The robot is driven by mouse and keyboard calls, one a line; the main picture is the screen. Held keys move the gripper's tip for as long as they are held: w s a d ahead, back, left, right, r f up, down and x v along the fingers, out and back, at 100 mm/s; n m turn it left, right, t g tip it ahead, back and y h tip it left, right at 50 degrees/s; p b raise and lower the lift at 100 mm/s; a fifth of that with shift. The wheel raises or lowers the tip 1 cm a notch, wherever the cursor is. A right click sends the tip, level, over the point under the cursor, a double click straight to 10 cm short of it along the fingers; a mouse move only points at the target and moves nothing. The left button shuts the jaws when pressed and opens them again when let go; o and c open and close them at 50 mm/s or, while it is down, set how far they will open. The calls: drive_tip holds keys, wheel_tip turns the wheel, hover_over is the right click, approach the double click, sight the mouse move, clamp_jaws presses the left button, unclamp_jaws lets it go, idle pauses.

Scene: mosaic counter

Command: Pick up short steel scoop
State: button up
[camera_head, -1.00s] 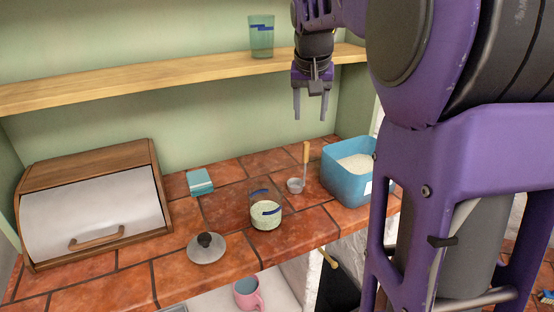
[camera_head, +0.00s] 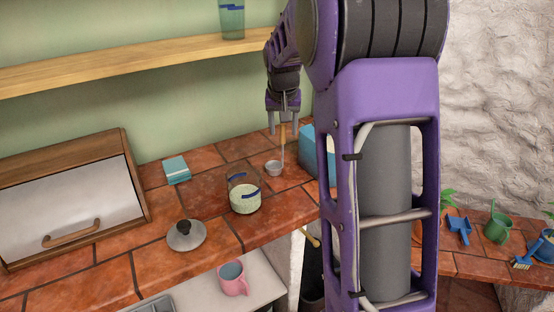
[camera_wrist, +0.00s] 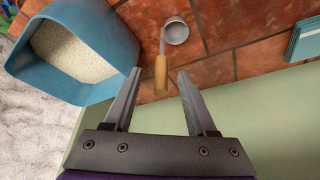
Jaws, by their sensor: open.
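The short steel scoop (camera_head: 274,167) stands on the tiled counter with its round cup down and its wooden handle (camera_head: 282,134) pointing up. In the wrist view the steel cup (camera_wrist: 176,31) lies beyond the fingertips, and the handle (camera_wrist: 160,76) points toward the space between them. My gripper (camera_head: 284,126) is above the counter, over the scoop, with its fingers pointing down. In the wrist view my gripper (camera_wrist: 159,74) has its fingers apart, one on each side of the handle's end. I cannot tell the exact height gap. Nothing is held.
A blue bin (camera_wrist: 117,50) of white grains stands close beside the scoop, partly behind my arm in the head view. A glass jar (camera_head: 245,199), a grey lid (camera_head: 186,236), a teal box (camera_head: 177,170) and a bread box (camera_head: 70,205) share the counter. A wooden shelf (camera_head: 150,55) runs above.

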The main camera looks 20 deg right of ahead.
drive_tip(key=x, duration=0.3)
drive_tip(key=shift+w+f, duration=0.2)
clamp_jaws()
